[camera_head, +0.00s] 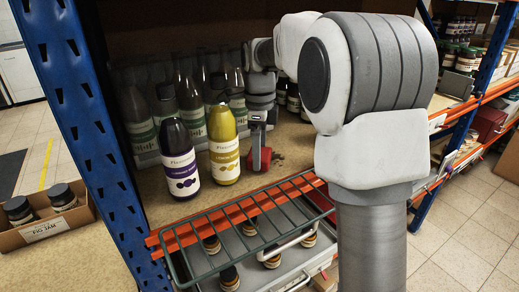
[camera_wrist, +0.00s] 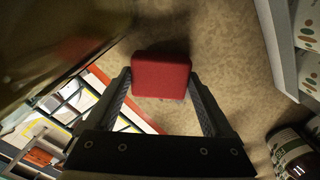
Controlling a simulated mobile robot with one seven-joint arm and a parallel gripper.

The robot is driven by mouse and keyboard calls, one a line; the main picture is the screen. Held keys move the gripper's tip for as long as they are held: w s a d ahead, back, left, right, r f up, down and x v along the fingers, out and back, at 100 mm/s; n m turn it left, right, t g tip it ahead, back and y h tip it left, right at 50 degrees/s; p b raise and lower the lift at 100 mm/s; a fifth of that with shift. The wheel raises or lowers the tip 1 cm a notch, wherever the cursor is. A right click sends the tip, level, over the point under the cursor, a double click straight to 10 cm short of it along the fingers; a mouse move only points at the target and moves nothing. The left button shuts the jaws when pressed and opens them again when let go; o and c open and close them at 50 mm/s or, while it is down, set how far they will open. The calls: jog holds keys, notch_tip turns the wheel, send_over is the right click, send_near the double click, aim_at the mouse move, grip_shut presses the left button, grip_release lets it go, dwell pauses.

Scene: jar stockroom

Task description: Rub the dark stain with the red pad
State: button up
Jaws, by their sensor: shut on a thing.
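The red pad (camera_head: 264,160) is at the shelf's surface, right of the yellow bottle. My gripper (camera_head: 259,138) points down and is shut on it. In the wrist view the red pad (camera_wrist: 160,76) sits between the two fingers of my gripper (camera_wrist: 160,84). The dark stain (camera_head: 278,157) shows as a small dark patch on the tan shelf board, just right of the pad. The pad may cover part of it. In the wrist view I cannot tell the stain from the shadow around the pad. Whether the pad touches the board is unclear.
A purple bottle (camera_head: 180,160) and a yellow bottle (camera_head: 223,147) stand close on the left, with faint, see-through-looking bottles behind. A green wire rack (camera_head: 205,227) lies along the orange front beam. A jar (camera_wrist: 293,152) stands at the lower right in the wrist view.

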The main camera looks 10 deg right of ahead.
aim_at(283, 157)
jog(key=shift+f, duration=0.3)
jog(key=shift+w+d+r+p, duration=0.1)
jog(key=shift+w+d+p, duration=0.1)
jog(key=shift+d+p, duration=0.35)
jog(key=shift+w+d+r+p, duration=0.1)
jog(key=shift+w+d+p, duration=0.1)
jog(key=shift+d, duration=0.5)
jog(key=shift+w+d+f+p, duration=0.1)
jog(key=shift+w+d+p, duration=0.25)
jog(key=shift+d, duration=0.4)
jog(key=shift+w+d+f+p, duration=0.1)
jog(key=shift+d+p, duration=0.4)
jog(key=shift+d, duration=0.3)
jog(key=shift+w+d+p, duration=0.25)
jog(key=shift+d+p, duration=0.15)
jog(key=shift+d, duration=0.35)
jog(key=shift+a, duration=0.1)
